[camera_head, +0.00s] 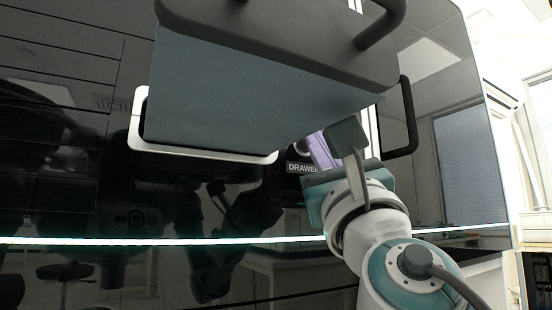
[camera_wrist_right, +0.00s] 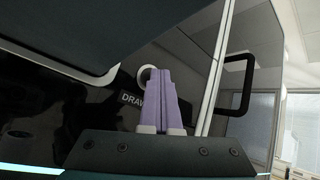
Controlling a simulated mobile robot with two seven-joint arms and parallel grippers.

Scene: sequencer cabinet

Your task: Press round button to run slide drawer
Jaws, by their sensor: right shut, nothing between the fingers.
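The round button (camera_wrist_right: 147,73) shows as a pale ring on the black cabinet front, partly behind my fingers in the right wrist view. A label starting "DRAW" (camera_wrist_right: 131,98) sits below it; in the head view the label (camera_head: 301,168) is cut off by my wrist. My right gripper (camera_head: 318,143) has purple fingers, shut and empty. Its fingertips (camera_wrist_right: 160,71) overlap the button's right side; I cannot tell whether they touch it. The slide drawer (camera_head: 255,90) stands out of its white-framed opening, above and left of the gripper. My left gripper is not in view.
The drawer's dark front (camera_head: 285,40) and its handle (camera_head: 382,22) overhang close above my right gripper. A black cabinet handle (camera_head: 411,120) stands to the right. A glowing light strip (camera_head: 150,241) crosses the glossy front below, which carries reflections.

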